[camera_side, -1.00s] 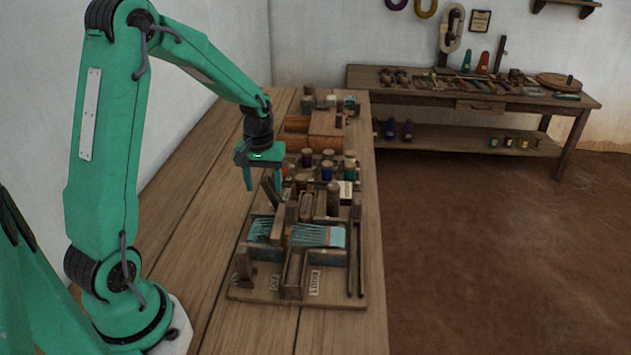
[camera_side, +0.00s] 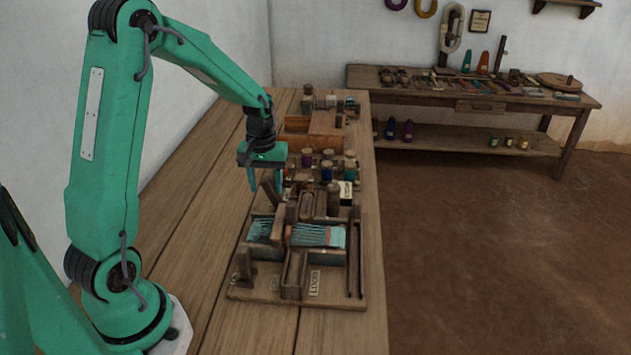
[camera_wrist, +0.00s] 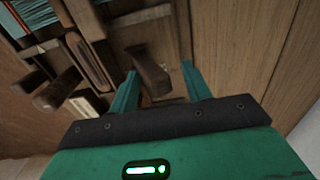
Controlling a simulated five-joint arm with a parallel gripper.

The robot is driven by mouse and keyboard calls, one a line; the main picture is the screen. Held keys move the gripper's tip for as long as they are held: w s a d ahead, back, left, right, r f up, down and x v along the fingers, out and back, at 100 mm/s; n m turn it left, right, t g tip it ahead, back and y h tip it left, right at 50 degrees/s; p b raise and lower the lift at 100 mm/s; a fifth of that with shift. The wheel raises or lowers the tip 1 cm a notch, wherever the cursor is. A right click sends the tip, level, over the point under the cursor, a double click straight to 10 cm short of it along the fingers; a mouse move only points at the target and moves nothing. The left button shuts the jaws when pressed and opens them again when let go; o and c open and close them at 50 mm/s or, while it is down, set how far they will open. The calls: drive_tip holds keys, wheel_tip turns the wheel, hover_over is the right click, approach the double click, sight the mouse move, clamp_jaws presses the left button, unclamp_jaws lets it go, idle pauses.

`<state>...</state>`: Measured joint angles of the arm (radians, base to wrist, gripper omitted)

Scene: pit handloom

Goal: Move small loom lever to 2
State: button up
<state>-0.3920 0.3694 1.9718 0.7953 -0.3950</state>
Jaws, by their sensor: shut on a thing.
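The small loom lever (camera_wrist: 150,72) is a dark wooden lever. In the wrist view it stands between my two fingers. In the side view the lever (camera_side: 268,192) is a tilted wooden bar at the loom's left edge. My gripper (camera_side: 265,184) is over that edge, shut on the lever, with its fingers pointing down. In the wrist view the fingers of my gripper (camera_wrist: 160,88) lie either side of the lever, and where they touch is hard to see. The loom (camera_side: 335,290) has blue threads (camera_side: 318,235) across its middle. I cannot read a number 2.
Several bobbins and jars (camera_side: 327,172) stand close behind the loom. A wooden box (camera_side: 325,124) lies farther back on the bench. The bench top (camera_side: 190,235) is bare on the loom's left. A side table (camera_side: 470,98) with tools stands by the far wall.

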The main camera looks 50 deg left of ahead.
drive_tip(key=shift+o, duration=0.8)
drive_tip(key=shift+s+f, duration=0.25)
drive_tip(key=shift+s, duration=0.05)
drive_tip(key=shift+w+r, duration=0.2)
drive_tip(key=shift+r, duration=3.25)
drive_tip(key=shift+d, duration=0.1)
drive_tip(key=shift+s+d+r, duration=0.1)
drive_tip(key=shift+d+r, duration=0.15)
drive_tip(key=shift+r, duration=0.15)
drive_tip(key=s+d+r+m+t, duration=0.2)
drive_tip(key=s+d+r+m, duration=0.2)
drive_tip(key=s+d, duration=0.3)
drive_tip(key=s+d+r+m+t, duration=0.3)
drive_tip(key=s+d+r+m, duration=0.2)
drive_tip(key=s+d, duration=0.3)
drive_tip(key=shift+s+r+t, duration=0.3)
drive_tip(key=shift+r, duration=0.05)
